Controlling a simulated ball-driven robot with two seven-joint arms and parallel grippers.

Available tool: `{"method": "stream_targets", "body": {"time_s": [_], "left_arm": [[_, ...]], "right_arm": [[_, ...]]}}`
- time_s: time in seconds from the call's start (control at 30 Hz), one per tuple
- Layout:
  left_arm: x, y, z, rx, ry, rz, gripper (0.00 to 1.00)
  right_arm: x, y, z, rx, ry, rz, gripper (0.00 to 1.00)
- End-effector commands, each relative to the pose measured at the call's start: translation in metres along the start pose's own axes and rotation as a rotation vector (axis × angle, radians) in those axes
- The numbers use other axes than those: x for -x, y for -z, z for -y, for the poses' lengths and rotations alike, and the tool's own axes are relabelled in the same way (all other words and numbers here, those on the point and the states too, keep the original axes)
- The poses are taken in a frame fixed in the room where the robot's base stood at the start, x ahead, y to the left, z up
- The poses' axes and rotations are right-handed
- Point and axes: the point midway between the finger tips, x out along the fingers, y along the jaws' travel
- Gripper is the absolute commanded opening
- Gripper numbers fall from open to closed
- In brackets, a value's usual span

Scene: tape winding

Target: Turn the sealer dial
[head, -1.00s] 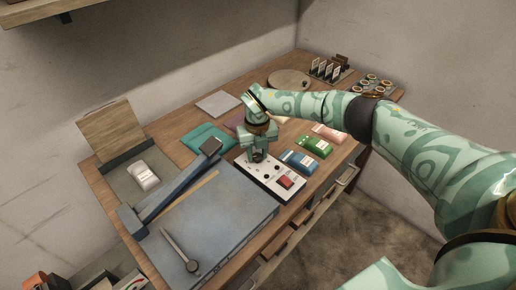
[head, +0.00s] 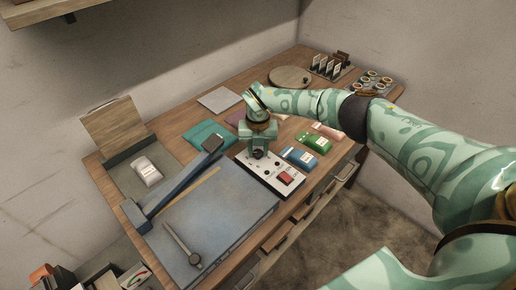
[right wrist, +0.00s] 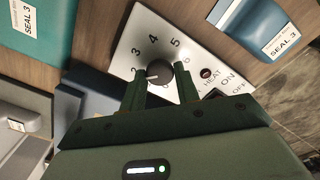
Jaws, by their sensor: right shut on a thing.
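The sealer's control box (head: 268,176) is a white panel with a red switch (head: 285,178), on the desk beside the blue-grey sealer plate. The black round dial (right wrist: 160,73) sits on the panel in the right wrist view, with the numbers 2 to 6 around it. Its white pointer line points left, close to the 2. My right gripper (right wrist: 161,88) is shut on the dial, one dark green finger on each side. In the head view my right gripper (head: 258,154) points down at the panel and hides most of the dial. My left gripper is not in view.
The sealer arm (head: 180,180) lies left of the box. Blue (head: 299,158), green (head: 314,142) and pink (head: 328,131) packets lie to its right. A teal packet (head: 204,134) lies behind. The round wooden board (head: 290,77) stands at the back.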

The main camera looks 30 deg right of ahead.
Motion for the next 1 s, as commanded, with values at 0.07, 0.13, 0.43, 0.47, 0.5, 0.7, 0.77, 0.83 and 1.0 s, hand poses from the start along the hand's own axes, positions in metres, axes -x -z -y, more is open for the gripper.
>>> {"method": "stream_targets", "body": {"time_s": [0.07,0.13,0.43,0.47,0.5,0.7,0.77,0.83,1.0], "left_arm": [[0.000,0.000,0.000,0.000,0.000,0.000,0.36],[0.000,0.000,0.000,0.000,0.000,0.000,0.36],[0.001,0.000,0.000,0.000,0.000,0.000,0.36],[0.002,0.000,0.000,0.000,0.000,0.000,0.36],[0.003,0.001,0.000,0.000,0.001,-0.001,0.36],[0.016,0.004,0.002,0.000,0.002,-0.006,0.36],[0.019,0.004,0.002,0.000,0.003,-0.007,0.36],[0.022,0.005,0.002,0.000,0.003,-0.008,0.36],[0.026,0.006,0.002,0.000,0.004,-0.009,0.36]], "right_arm": [[0.002,-0.002,0.000,0.001,-0.002,0.006,0.40],[0.002,-0.002,0.000,0.001,-0.002,0.005,0.53],[0.003,-0.001,0.000,0.001,-0.001,0.003,0.53],[0.005,-0.001,0.000,0.001,-0.001,0.003,0.53],[0.010,-0.001,0.000,0.001,-0.001,0.003,0.53],[0.054,-0.002,0.000,0.002,-0.003,0.007,0.53],[0.071,-0.002,0.000,0.002,-0.003,0.007,0.53],[0.091,-0.002,0.000,0.002,-0.003,0.007,0.53],[0.131,-0.002,0.000,0.001,-0.002,0.006,0.53]]}}
